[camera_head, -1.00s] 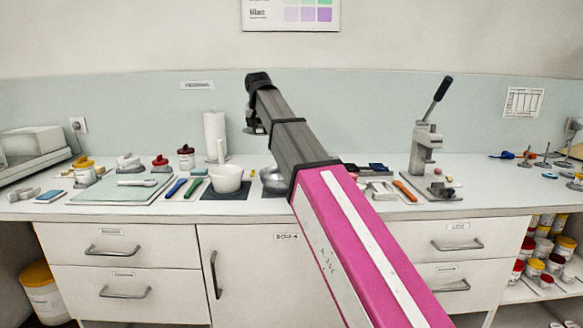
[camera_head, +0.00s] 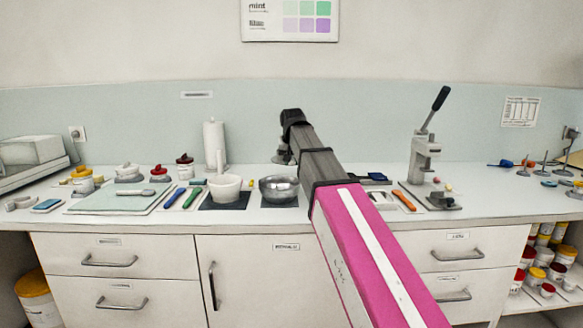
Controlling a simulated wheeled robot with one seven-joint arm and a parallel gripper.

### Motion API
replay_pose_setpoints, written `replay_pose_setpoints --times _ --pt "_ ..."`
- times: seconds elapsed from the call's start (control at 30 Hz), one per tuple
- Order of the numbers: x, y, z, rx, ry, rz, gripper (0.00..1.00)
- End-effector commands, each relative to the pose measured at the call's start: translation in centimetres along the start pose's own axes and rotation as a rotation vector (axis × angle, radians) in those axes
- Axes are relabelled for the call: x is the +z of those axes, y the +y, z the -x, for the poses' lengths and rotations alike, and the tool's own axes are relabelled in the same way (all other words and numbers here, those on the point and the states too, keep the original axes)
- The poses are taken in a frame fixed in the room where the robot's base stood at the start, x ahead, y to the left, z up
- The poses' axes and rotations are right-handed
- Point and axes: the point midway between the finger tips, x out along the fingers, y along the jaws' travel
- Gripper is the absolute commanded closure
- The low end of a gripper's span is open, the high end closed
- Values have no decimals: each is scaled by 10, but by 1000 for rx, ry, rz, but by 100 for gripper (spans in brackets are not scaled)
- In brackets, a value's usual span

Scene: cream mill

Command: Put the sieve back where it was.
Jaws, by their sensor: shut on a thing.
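My gripper (camera_head: 284,156) hangs under the dark end of my arm, above the back of the worktop, behind the shiny metal bowl (camera_head: 279,190). It is small and partly hidden by my arm. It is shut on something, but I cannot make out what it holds. I cannot pick out the sieve with certainty anywhere. The metal bowl stands on a dark mat, right of a white mortar (camera_head: 224,189) on another dark mat.
A pale green board (camera_head: 112,201) lies at left with a light tool on it. Blue and green-handled tools (camera_head: 193,196) lie beside it. A paper roll (camera_head: 214,145) stands behind. A lever press (camera_head: 426,160) stands at right. My arm hides part of the worktop right of the bowl.

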Motion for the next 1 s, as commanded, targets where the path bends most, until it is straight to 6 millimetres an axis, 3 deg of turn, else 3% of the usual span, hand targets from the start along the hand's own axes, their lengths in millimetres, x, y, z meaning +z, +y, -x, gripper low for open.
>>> replay_pose_setpoints --times 0.2,1.0 --pt "10 0 -22 0 0 0 100" --pt "14 0 -34 1 1 0 100"
